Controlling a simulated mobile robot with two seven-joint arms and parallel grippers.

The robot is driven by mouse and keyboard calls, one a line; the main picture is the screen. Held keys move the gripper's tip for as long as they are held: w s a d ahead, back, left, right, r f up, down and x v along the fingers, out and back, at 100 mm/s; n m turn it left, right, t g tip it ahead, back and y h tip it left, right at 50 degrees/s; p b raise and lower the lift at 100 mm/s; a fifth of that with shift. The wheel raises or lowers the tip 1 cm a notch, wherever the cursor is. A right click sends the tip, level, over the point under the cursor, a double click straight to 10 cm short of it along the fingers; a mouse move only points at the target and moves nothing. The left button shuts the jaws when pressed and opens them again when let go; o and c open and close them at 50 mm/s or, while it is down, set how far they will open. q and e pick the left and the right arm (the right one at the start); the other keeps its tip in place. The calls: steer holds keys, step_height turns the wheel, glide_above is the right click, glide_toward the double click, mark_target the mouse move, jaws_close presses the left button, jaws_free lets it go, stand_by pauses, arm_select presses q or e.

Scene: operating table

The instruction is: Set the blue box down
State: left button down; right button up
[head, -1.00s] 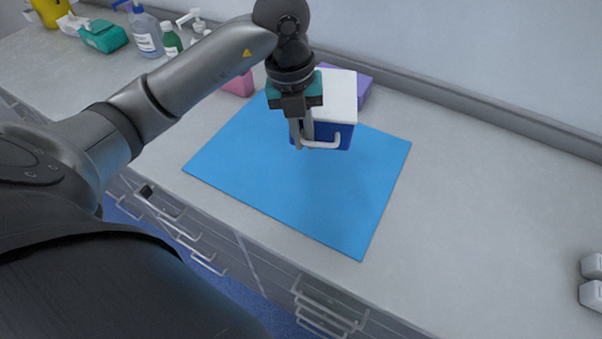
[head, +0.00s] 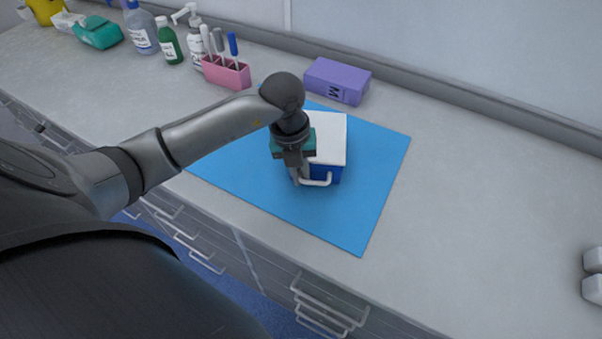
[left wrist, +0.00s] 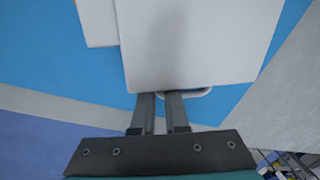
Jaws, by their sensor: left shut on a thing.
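The blue box (head: 328,174) has a white lid (head: 331,138) and a white handle (head: 318,183) on its near side. It is over the middle of the blue mat (head: 376,170); whether its base touches the mat is hard to tell. My left gripper (head: 302,179) comes down from above at its near-left side and is shut on the handle. In the left wrist view the white lid (left wrist: 195,45) fills the top middle, and my left fingers (left wrist: 159,112) reach the handle (left wrist: 197,93) at its near edge. My right gripper is not in view.
A purple box (head: 337,80) marked M stands behind the mat. A pink holder (head: 226,73) with pens, several bottles (head: 170,42) and a teal pack (head: 101,33) stand at the back left. White items (head: 593,274) are at the right edge.

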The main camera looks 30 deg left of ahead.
arm_select(q)
steer(key=c, duration=0.9)
jaws_free()
steer(key=shift+r, duration=0.15)
steer(key=r, duration=0.4)
steer(key=a+r, duration=0.1)
steer(key=r, duration=0.2)
steer(key=s+r+p, duration=0.1)
steer(key=r, duration=0.3)
steer(key=shift+a+r, duration=0.15)
steer(key=shift+r, duration=0.2)
